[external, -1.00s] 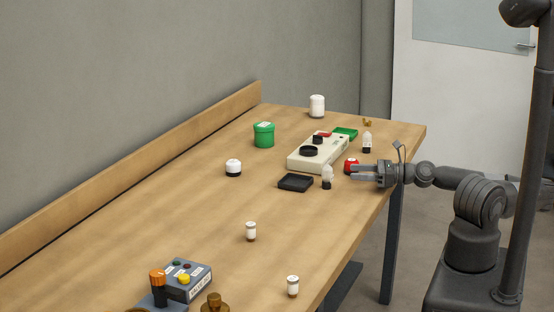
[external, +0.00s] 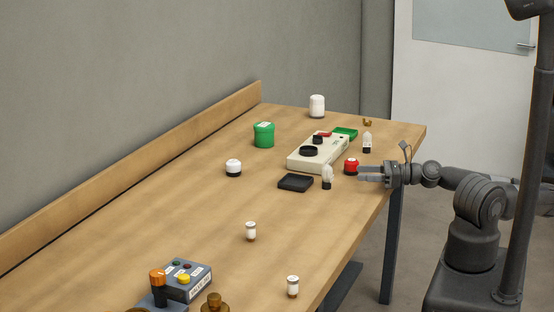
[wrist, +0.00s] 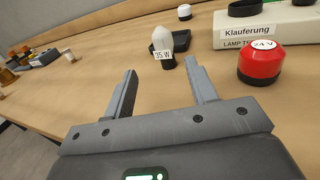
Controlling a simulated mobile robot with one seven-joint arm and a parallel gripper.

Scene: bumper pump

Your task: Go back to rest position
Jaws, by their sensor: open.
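My gripper (external: 371,175) is open and empty over the right edge of the table, its fingers pointing left. In the wrist view my gripper (wrist: 160,88) shows two fingers apart with only table between them. A red capped container (external: 351,166) with a black base stands just left of the fingertips. It also shows in the wrist view (wrist: 261,64), right of the fingers and apart from them. A bulb with a black base (external: 327,176) stands further left; in the wrist view the bulb (wrist: 163,42) carries a "35 W" label, beyond the fingers.
A cream tester box (external: 305,163), a black tray (external: 295,183), a green canister (external: 264,135) and a second bulb (external: 367,142) stand nearby on the table (external: 180,215). A button box (external: 188,281) is at the near end.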

